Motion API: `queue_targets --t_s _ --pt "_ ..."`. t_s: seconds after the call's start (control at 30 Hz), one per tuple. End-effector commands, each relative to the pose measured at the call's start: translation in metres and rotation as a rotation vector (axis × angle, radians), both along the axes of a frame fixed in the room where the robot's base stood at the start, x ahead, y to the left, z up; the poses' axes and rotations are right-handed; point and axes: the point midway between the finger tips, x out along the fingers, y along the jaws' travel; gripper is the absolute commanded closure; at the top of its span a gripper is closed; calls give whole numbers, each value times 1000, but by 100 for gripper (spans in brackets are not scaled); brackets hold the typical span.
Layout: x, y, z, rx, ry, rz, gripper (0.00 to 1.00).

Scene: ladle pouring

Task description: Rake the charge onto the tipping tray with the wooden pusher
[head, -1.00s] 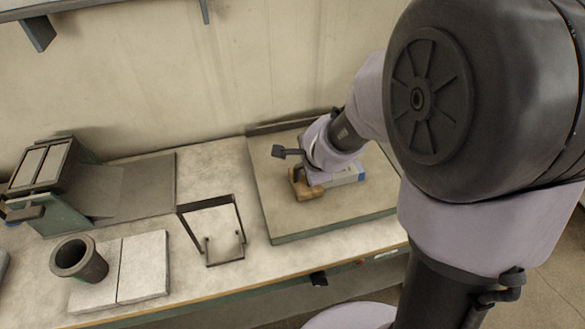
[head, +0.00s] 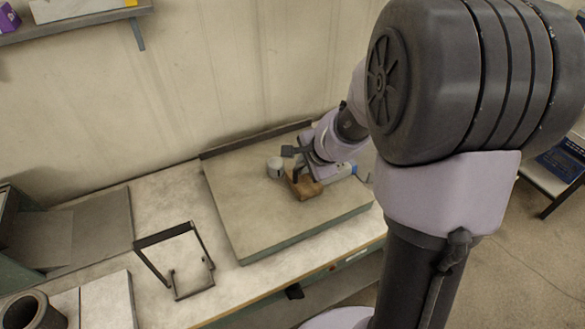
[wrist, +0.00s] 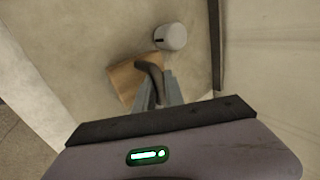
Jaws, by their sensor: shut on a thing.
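The wooden pusher, a tan block (head: 305,185) with a dark curved handle, is on the broad flat board with a teal edge (head: 250,215). The pusher also shows in the wrist view (wrist: 124,84). My gripper (head: 304,169) is shut on its handle, and the fingers show in the wrist view (wrist: 158,92). A small pale grey cylinder (head: 275,167), probably the charge, stands on the board just beyond the pusher, apart from it. The cylinder shows a dark slot in the wrist view (wrist: 170,37). I cannot tell for certain which surface is the tipping tray.
A dark rail (head: 255,138) runs along the board's back edge by the wall. A dark wire frame (head: 178,258) stands left of the board. Further left are a dark sloped sheet (head: 95,225), pale slabs (head: 107,303) and a dark cup (head: 30,312). The board's left part is clear.

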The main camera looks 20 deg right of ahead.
Motion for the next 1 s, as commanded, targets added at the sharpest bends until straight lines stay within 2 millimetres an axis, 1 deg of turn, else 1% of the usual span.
queue_targets --t_s 0.03,1.0 --pt "0 -7 1 -2 -1 -3 100" --pt "4 -115 1 -2 -1 -2 100"
